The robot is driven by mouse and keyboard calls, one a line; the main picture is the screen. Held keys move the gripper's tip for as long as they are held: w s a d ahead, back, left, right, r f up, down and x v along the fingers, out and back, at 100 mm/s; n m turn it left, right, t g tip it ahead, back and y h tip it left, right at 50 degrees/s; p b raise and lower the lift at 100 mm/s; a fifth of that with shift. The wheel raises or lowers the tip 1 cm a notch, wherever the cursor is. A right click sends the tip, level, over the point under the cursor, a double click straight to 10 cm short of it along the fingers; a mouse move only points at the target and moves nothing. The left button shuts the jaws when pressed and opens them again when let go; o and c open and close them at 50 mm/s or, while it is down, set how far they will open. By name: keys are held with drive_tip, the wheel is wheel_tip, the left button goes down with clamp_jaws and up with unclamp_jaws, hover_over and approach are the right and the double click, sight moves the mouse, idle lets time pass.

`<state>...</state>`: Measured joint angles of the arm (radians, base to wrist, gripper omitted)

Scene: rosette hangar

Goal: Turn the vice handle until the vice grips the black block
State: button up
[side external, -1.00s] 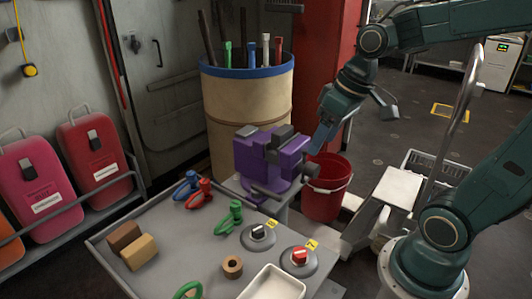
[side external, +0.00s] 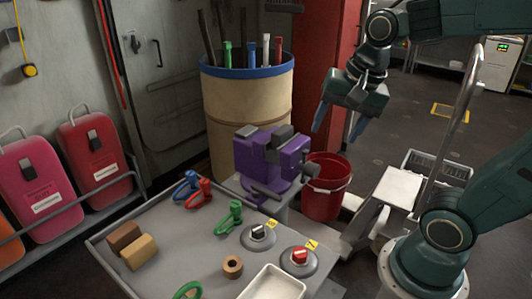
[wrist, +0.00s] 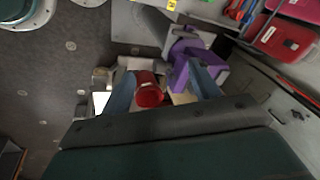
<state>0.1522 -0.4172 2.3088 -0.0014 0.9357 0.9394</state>
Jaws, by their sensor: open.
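The purple vice (side external: 250,155) stands at the back right corner of the grey table. A dark block (side external: 283,134) sits at the top of the vice between its jaws; I cannot tell whether it is gripped. The handle is hard to make out at the vice's right end. My gripper (side external: 339,121) is open and empty, up and to the right of the vice, above the red bucket, touching nothing. In the wrist view the vice (wrist: 182,62) lies by the right finger, and my open fingers (wrist: 164,88) straddle the red bucket.
The red bucket (side external: 325,200) stands right of the vice. A barrel (side external: 225,110) holding rods stands behind it. The table (side external: 195,240) carries coloured clamps, wooden blocks (side external: 138,250), two knobs and a white tray (side external: 273,284). A white-topped cart (side external: 397,190) stands right.

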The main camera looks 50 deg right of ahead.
drive_tip(key=w+d+f+m+g, duration=0.2)
drive_tip(key=w+d+m, duration=0.3)
drive_tip(key=m, duration=0.6)
drive_tip(key=m+g, duration=0.2)
drive_tip(key=m, duration=1.1)
hover_over(314, 164)
wheel_tip(314, 164, down, 5)
drive_tip(key=shift+a+r, duration=0.1)
drive_tip(key=shift+a, duration=0.15)
wheel_tip(314, 164, down, 14)
drive_tip(key=shift+d+r, duration=0.1)
drive_tip(key=c, duration=1)
